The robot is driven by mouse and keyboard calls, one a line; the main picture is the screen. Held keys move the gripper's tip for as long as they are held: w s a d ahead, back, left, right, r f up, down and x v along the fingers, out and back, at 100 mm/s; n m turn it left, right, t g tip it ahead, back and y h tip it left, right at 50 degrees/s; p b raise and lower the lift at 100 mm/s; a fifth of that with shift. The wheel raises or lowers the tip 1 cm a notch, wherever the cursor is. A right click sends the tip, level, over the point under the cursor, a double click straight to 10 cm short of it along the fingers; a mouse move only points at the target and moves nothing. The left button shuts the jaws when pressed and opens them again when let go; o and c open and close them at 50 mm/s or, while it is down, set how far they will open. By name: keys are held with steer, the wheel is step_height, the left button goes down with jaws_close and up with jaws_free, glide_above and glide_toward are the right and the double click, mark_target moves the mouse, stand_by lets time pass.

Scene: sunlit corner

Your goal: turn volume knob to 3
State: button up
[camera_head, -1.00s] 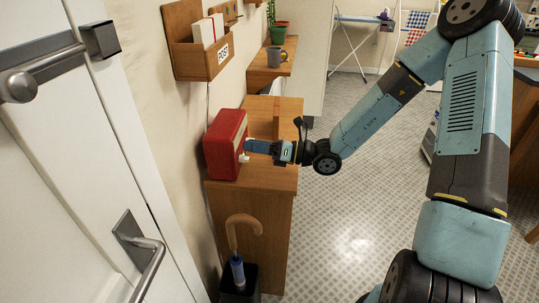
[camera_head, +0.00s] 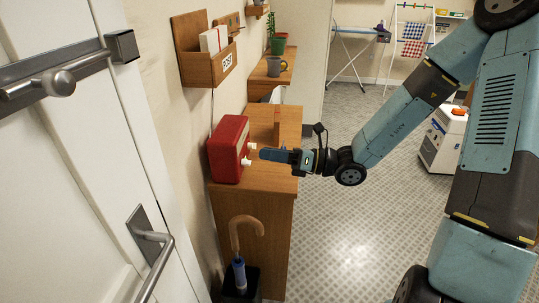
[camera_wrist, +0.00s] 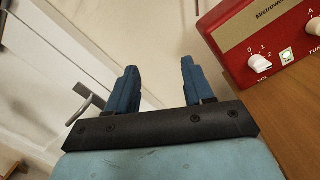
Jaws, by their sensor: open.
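A red radio (camera_head: 228,148) sits on the wooden cabinet, its front facing right, with two white knobs. In the wrist view it fills the upper right corner (camera_wrist: 250,36). Its volume knob (camera_wrist: 261,63) is white, with 0, 1 and 2 readable around it; the 3 and the exact pointer setting cannot be made out. The volume knob appears to be the nearer knob in the head view (camera_head: 246,161). My gripper (camera_head: 263,154) is just right of the radio's front, apart from the knobs. In the wrist view its blue fingers (camera_wrist: 158,70) are spread and empty.
The tuning knob (camera_wrist: 314,27) is beside the volume knob, with a small pale square button (camera_wrist: 286,56) between. The cabinet top (camera_head: 284,178) has bare wood near the radio. An umbrella stand (camera_head: 240,283) and white door (camera_head: 60,190) are nearer. Open floor lies right.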

steer(key=shift+w+f, duration=0.1)
steer(key=n+g, duration=0.1)
steer(key=n, duration=1.4)
glide_toward(246, 163)
steer(key=shift+h, duration=0.4)
steer(key=d, duration=0.3)
steer(key=d+r, duration=0.1)
steer(key=d, duration=0.1)
steer(key=shift+w, duration=0.3)
steer(key=shift+w+d+f+n, duration=0.3)
steer(key=shift+d+f+n, duration=0.15)
steer(key=shift+n, duration=0.15)
steer(key=a, duration=1.4)
steer(key=shift+c, duration=0.2)
steer(key=shift+d, duration=0.1)
jaws_close()
